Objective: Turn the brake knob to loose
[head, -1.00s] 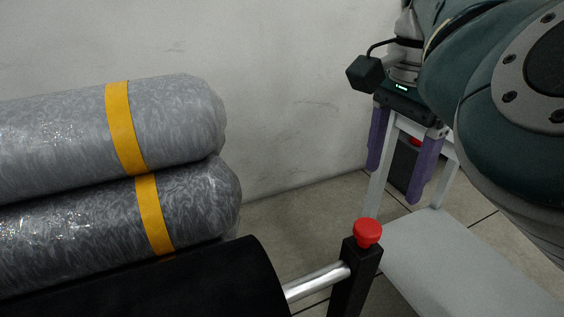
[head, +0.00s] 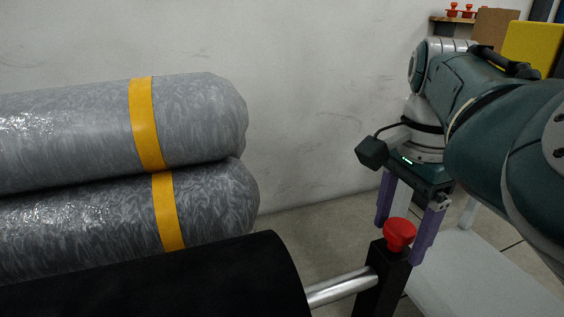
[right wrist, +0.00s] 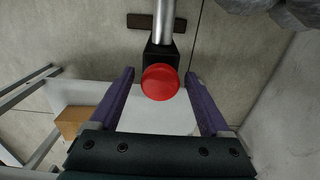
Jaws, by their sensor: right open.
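The red brake knob (head: 399,234) sits on top of a black upright post (head: 384,278) at the end of a metal shaft (head: 342,287). In the head view it looks tilted. In the right wrist view the knob (right wrist: 160,82) lies centred between the lines of the two open fingers (right wrist: 160,78), with a gap on each side. I see no contact. My left gripper is not in view.
A black roll (head: 160,280) is on the shaft at the lower left. Two wrapped grey rolls (head: 60,130) with yellow bands lie behind it. A pale grey surface (head: 470,270) is at the lower right. A shelf (head: 455,19) with red items is at the back right.

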